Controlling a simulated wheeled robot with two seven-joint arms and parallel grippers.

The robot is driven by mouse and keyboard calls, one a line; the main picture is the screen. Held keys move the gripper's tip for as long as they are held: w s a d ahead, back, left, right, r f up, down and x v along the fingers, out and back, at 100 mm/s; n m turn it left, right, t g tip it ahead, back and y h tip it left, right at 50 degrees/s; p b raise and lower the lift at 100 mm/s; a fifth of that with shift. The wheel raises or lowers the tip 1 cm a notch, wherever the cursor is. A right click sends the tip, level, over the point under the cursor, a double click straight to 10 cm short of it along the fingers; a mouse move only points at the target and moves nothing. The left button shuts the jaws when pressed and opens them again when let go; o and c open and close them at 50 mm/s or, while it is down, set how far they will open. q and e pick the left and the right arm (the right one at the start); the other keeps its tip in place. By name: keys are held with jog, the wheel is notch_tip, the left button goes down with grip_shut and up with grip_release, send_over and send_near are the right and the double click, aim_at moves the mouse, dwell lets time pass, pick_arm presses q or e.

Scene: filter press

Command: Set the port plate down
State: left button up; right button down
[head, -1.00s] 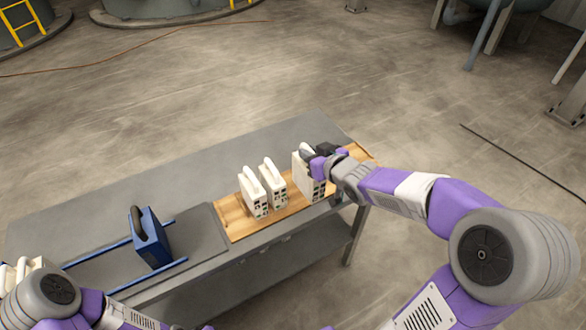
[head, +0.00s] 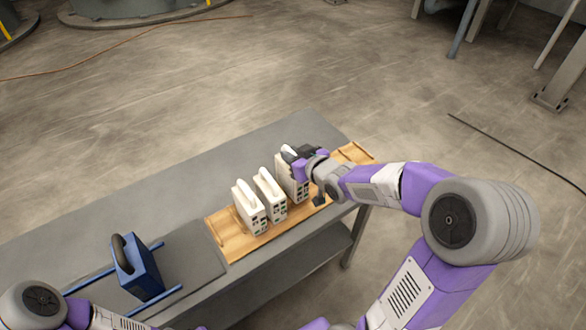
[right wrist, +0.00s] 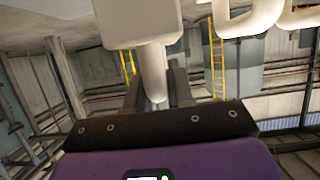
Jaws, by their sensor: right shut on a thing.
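A white port plate (head: 290,178) with a top handle stands upright at the right of two similar white plates (head: 249,210) (head: 270,195). My right gripper (head: 302,158) is shut on its handle. In the right wrist view the white handle (right wrist: 152,75) sits between the fingers (right wrist: 155,90). The plate's lower edge is at or just above the wooden tray (head: 232,245); I cannot tell if it touches. My left arm shows at the lower left, but its gripper is out of view.
The grey table (head: 180,195) has bare room behind the tray. A blue plate with a black handle (head: 137,268) stands on blue rails (head: 88,283) at the left. The tray's right end (head: 355,153) is clear. Another white handle (right wrist: 240,20) shows in the right wrist view.

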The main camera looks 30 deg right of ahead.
aim_at(298, 192)
notch_tip(298, 192, down, 4)
jog(key=shift+w+b, duration=0.1)
jog(key=shift+b, duration=0.6)
jog(key=shift+r, duration=0.1)
jog(key=shift+f, duration=0.2)
jog(key=c, duration=1)
grip_release()
